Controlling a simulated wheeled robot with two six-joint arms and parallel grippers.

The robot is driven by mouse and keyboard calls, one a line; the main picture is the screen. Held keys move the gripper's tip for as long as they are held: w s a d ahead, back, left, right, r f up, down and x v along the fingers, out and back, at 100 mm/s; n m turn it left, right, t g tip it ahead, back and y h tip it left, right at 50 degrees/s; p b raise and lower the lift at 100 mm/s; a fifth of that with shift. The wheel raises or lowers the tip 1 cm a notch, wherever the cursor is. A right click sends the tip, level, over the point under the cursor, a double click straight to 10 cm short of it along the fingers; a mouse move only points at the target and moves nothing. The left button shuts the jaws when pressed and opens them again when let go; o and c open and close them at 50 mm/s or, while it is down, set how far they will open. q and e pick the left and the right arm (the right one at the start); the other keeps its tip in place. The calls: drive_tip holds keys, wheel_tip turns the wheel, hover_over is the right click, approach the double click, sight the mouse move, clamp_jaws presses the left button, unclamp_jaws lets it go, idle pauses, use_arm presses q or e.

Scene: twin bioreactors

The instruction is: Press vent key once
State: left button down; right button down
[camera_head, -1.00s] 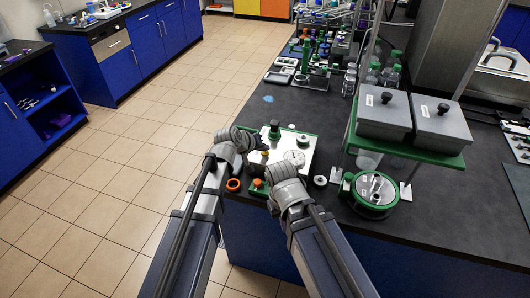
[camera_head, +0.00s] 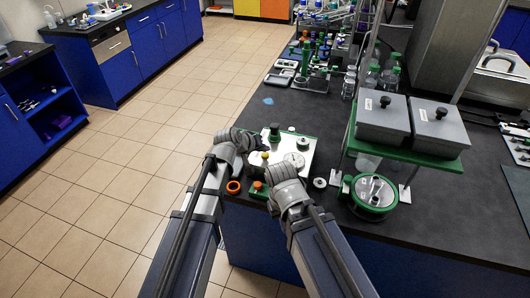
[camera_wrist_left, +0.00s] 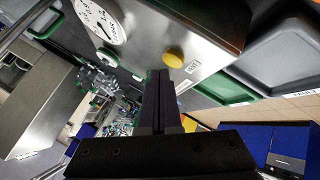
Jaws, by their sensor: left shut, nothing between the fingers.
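The bioreactor panel (camera_head: 305,143) is a pale metal plate with green edging, on the near left corner of the dark bench. It carries a round white dial (camera_head: 295,159) and a small yellow key (camera_head: 265,154). In the left wrist view the yellow round key (camera_wrist_left: 173,57) stands out from the metal face beside a small white label (camera_wrist_left: 193,66), too small to read surely. My left gripper (camera_head: 262,147) is shut and empty at the panel. Its dark fingertips (camera_wrist_left: 159,73) are close to the key; contact cannot be told. My right wrist is over the panel's near edge; its fingers do not show.
An orange ring (camera_head: 233,186) and an orange-topped knob (camera_head: 257,186) are near the bench edge. A green-framed rack (camera_head: 410,150) with two grey lidded boxes stands right, a round green-rimmed vessel (camera_head: 374,192) before it. Bottles and racks fill the back.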

sight(264, 157)
use_arm(q)
drive_tip(key=shift+r, duration=0.25)
wheel_tip(264, 157, up, 5)
drive_tip(key=p, duration=0.5)
drive_tip(key=shift+f, duration=0.1)
drive_tip(key=shift+s, duration=0.1)
idle(0.6)
drive_tip(key=s+a+f+m+g+y, duration=0.2)
drive_tip(key=s, duration=0.6)
drive_tip(key=s+a+f+m+g+y, duration=0.1)
drive_tip(key=s+f+g+y, duration=0.1)
drive_tip(key=s, duration=0.7)
drive_tip(key=s+a+f+m+g+y, duration=0.2)
drive_tip(key=s+g, duration=0.1)
drive_tip(key=s, duration=0.5)
drive_tip(key=shift+s+a+f+m+g+y, duration=0.25)
drive_tip(key=shift+a+m+g+y, duration=0.05)
drive_tip(key=shift+g+y, duration=0.1)
